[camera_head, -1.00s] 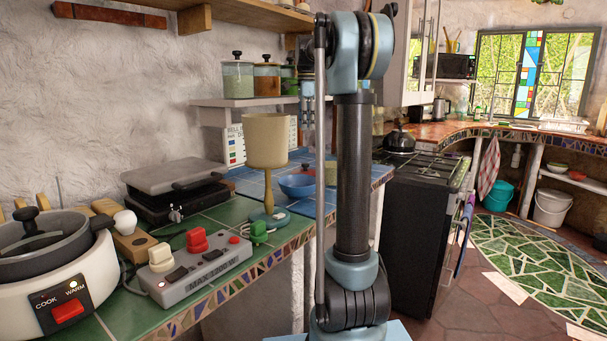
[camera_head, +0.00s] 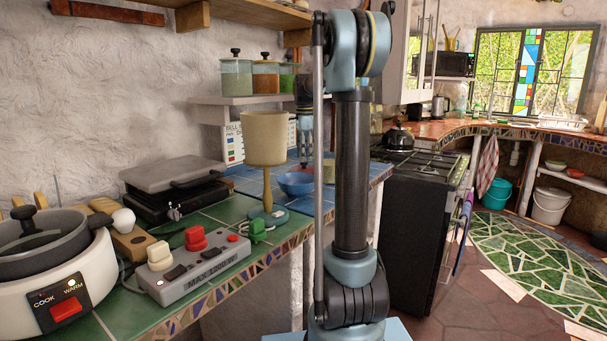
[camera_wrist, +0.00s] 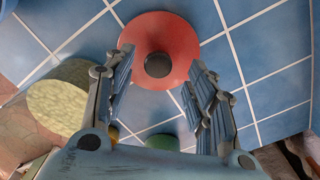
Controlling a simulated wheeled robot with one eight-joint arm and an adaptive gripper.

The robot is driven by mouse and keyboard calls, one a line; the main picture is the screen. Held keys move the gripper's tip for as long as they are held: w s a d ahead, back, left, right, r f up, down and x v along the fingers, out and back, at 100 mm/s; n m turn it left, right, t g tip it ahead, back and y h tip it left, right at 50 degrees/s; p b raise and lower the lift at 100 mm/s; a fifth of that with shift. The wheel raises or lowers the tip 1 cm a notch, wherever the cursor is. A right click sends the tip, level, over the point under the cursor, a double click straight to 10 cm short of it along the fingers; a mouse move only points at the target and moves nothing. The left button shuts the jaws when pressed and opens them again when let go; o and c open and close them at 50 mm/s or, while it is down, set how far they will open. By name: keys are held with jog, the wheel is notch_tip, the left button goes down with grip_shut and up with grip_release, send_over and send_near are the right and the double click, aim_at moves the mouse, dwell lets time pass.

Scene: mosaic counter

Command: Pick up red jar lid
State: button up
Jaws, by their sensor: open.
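The red jar lid (camera_wrist: 181,37) is a round red disc with a dark knob, seen from above on blue tiles in the wrist view. My gripper (camera_wrist: 160,62) is open and empty. Its two fingers spread to either side of the lower part of the lid and its knob; I cannot tell the height left between them. In the head view my gripper (camera_head: 304,158) hangs over the blue-tiled counter behind the blue bowl (camera_head: 296,184). I cannot make out the lid in the head view.
A pale speckled round object (camera_wrist: 57,100) lies left of my fingers in the wrist view, and a green round object (camera_wrist: 162,141) shows below. In the head view a beige lamp (camera_head: 266,140) stands left of my gripper. A shelf with glass jars (camera_head: 237,78) is behind.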

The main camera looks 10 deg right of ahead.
aim_at(304, 167)
jog(key=shift+s+f, duration=0.1)
jog(key=shift+f, duration=1.85)
jog(key=shift+c, duration=0.3)
jog(key=c, duration=1.1)
jog(key=shift+c, duration=0.2)
jog(key=shift+r, duration=0.15)
